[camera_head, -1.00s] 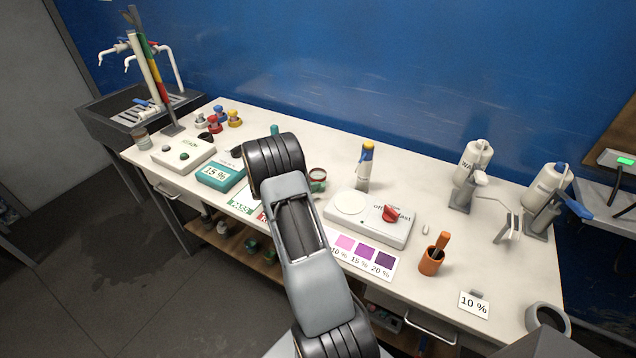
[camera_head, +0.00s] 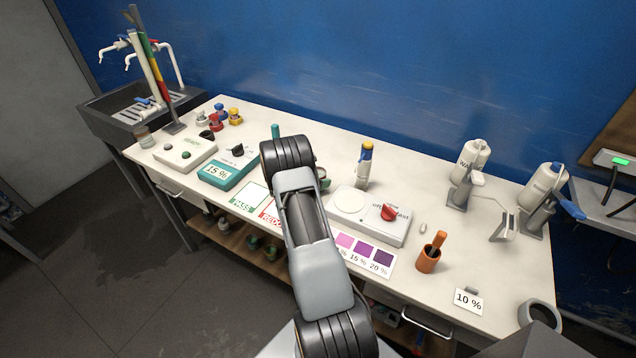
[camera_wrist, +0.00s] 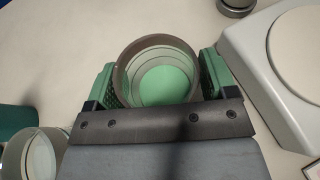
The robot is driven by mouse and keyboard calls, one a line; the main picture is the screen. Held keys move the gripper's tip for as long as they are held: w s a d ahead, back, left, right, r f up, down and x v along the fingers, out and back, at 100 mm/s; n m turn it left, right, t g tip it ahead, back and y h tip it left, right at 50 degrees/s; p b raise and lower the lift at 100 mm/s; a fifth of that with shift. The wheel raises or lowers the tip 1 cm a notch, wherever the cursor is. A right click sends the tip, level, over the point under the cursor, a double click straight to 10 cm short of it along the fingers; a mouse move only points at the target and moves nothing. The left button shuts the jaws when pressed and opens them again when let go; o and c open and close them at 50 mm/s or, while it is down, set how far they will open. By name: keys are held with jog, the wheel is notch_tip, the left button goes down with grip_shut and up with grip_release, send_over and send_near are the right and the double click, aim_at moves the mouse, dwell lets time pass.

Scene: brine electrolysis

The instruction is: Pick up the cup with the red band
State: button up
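In the wrist view a round cup (camera_wrist: 158,41) with a grey-brown rim stands between the two green fingers of my gripper (camera_wrist: 158,80). I look down into it and see a pale green inside. The fingers are spread about the cup's width, one on each side, with little or no gap. No red band shows on it from above. A second clear cup (camera_wrist: 18,155) is partly in view at the lower left. In the head view my arm hides the fingers and most of the cup; only a piece of a cup (camera_head: 323,180) shows beside my wrist.
The white stirrer plate (camera_head: 340,222) with a red knob is right of my gripper, with a yellow-capped bottle (camera_head: 364,165) behind it. A teal 15 % meter (camera_head: 222,172) and a PASS card (camera_head: 247,198) lie to the left. Another cup (camera_head: 143,136) stands near the sink.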

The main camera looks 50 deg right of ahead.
jog(key=c, duration=0.8)
jog(key=shift+r, duration=0.15)
